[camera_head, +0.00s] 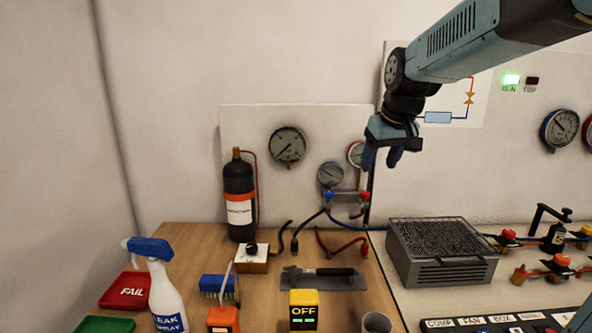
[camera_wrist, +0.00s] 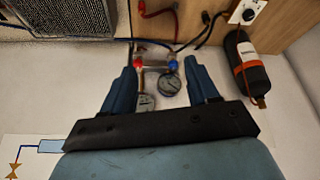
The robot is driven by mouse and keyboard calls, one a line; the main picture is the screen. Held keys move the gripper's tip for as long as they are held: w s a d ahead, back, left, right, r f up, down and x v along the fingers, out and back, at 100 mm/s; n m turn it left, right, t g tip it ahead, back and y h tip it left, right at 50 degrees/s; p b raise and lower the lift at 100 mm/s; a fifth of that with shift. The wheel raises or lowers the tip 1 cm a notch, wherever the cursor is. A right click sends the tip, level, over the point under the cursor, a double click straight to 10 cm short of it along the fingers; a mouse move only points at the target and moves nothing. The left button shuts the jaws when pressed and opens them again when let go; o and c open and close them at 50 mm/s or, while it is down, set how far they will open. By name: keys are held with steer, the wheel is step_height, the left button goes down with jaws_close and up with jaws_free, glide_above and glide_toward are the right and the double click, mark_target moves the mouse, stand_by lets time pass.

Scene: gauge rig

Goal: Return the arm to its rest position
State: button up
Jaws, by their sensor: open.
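My arm reaches in from the upper right in the head view. My gripper (camera_head: 383,158) hangs in the air in front of the wall, above the bench and near the gauge manifold (camera_head: 345,196). In the wrist view, the two blue fingers of my gripper (camera_wrist: 161,88) stand apart with nothing held between them. The manifold (camera_wrist: 155,66), with its red and blue knobs, shows beyond the gap between the fingers. I cannot tell exactly how far the fingers are from it, but they seem clear of it.
A black cylinder (camera_head: 239,198) stands at the back left. A grey condenser box (camera_head: 437,250) sits below and right of my gripper. A spray bottle (camera_head: 163,292), red FAIL tray (camera_head: 121,291) and OFF block (camera_head: 304,310) are at the front. Valves (camera_head: 557,238) stand at the right.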

steer(key=s+d+f+m, duration=0.1)
steer(key=s+d+f, duration=0.1)
steer(key=s, duration=0.8)
steer(key=s+d+f+m+t+h, duration=0.1)
steer(key=s+d+f+m, duration=0.1)
steer(key=s, duration=0.9)
steer(key=shift+s+d+f, duration=0.25)
steer(key=shift+f, duration=0.05)
